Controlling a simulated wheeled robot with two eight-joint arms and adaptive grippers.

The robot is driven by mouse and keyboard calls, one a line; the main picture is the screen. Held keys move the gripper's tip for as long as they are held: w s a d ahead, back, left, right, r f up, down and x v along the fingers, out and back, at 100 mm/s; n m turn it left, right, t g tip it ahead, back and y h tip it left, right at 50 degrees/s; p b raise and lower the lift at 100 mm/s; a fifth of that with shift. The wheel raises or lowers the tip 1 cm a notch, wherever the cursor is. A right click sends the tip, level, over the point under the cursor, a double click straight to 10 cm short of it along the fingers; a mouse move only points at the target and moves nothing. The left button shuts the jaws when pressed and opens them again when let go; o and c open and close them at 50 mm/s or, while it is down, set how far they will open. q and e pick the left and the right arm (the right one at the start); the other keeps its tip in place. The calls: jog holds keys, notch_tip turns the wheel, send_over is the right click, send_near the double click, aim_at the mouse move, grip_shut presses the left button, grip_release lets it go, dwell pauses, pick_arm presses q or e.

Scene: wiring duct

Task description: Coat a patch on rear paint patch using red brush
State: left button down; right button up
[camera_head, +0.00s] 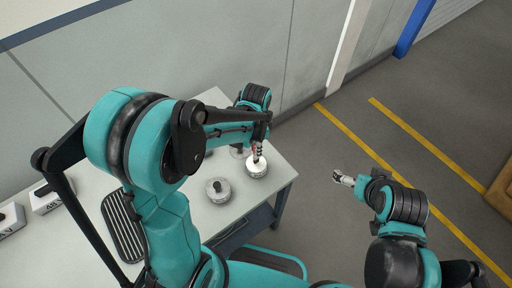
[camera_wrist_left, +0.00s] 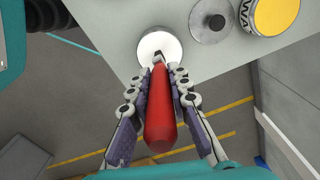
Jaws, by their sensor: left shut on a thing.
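My left gripper (camera_head: 258,150) is shut on the red brush (camera_wrist_left: 163,120), whose thick red handle lies between the two fingers in the left wrist view. The brush's dark tip end points at a round container with a white top (camera_wrist_left: 160,46), which also shows in the head view (camera_head: 257,168) near the table's right corner. The tip is over or at the white top's near edge; I cannot tell whether it touches. My right gripper (camera_head: 342,178) is out over the floor, away from the table, too small to read. I cannot make out the rear paint patch.
A grey lidded tin with a dark knob (camera_head: 218,189) stands beside the white-topped container. A tin with a yellow top (camera_wrist_left: 275,14) shows in the left wrist view. A dark ribbed tray (camera_head: 122,225) and labelled boxes (camera_head: 45,198) are at the table's left.

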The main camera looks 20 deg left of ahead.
pick_arm(q)
jog(key=shift+f+b, duration=0.5)
jog(key=shift+b, duration=0.05)
dwell(1.4)
jog(key=shift+r+p, duration=0.65)
jog(key=shift+r, duration=0.15)
notch_tip(320, 180, up, 5)
jog(key=p, duration=0.4)
jog(key=shift+r, duration=0.2)
